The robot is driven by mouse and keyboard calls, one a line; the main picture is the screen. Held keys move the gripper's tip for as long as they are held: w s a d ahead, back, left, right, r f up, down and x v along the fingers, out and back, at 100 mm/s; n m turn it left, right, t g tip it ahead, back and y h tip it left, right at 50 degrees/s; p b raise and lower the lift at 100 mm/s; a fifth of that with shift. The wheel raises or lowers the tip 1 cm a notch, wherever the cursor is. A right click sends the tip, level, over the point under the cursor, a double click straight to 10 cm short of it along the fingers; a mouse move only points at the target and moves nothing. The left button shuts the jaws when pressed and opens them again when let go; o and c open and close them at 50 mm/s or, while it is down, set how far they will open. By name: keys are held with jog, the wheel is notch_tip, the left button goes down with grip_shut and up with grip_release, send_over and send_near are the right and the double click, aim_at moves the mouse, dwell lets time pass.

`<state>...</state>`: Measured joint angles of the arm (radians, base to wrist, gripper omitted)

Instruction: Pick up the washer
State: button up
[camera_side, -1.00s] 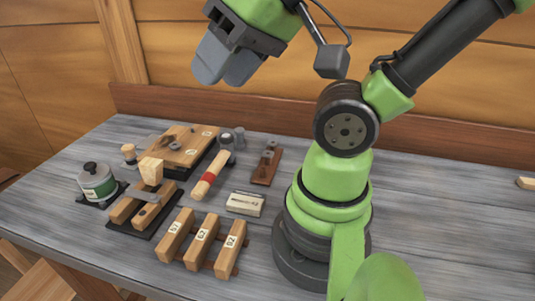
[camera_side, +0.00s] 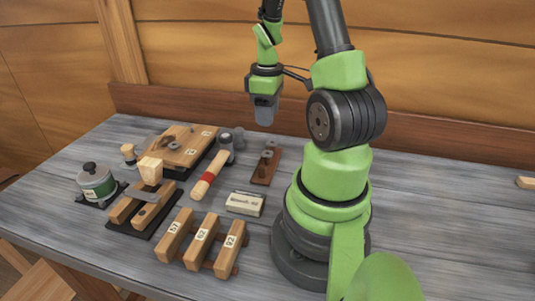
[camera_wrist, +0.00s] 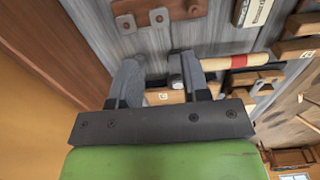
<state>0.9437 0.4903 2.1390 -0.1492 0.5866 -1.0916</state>
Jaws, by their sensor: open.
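A small brown board (camera_side: 264,171) lies on the bench beside the mallet, with small grey washer-like pieces (camera_side: 267,154) on it. In the wrist view the brown board (camera_wrist: 178,8) is at the top edge, with two grey pieces with dark centres, one at left (camera_wrist: 125,23) and one at right (camera_wrist: 158,17). My gripper (camera_side: 264,117) hangs above the back of the bench, fingers down. In the wrist view my gripper (camera_wrist: 156,70) has its two fingers apart, with nothing held between them. The grey pieces lie beyond the fingertips.
A mallet (camera_side: 208,178) with a red band lies left of the board. A pale box (camera_side: 245,203), numbered wooden blocks (camera_side: 202,242), a large wooden block (camera_side: 189,153), a clamp-like wooden piece (camera_side: 129,208) and a green tin (camera_side: 97,184) stand nearby. The right side of the bench is mostly clear.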

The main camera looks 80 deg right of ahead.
aim_at(268, 153)
notch_tip(268, 153, down, 10)
dwell(0.6)
jog(key=shift+f, duration=0.25)
dwell(0.4)
jog(key=c, duration=0.7)
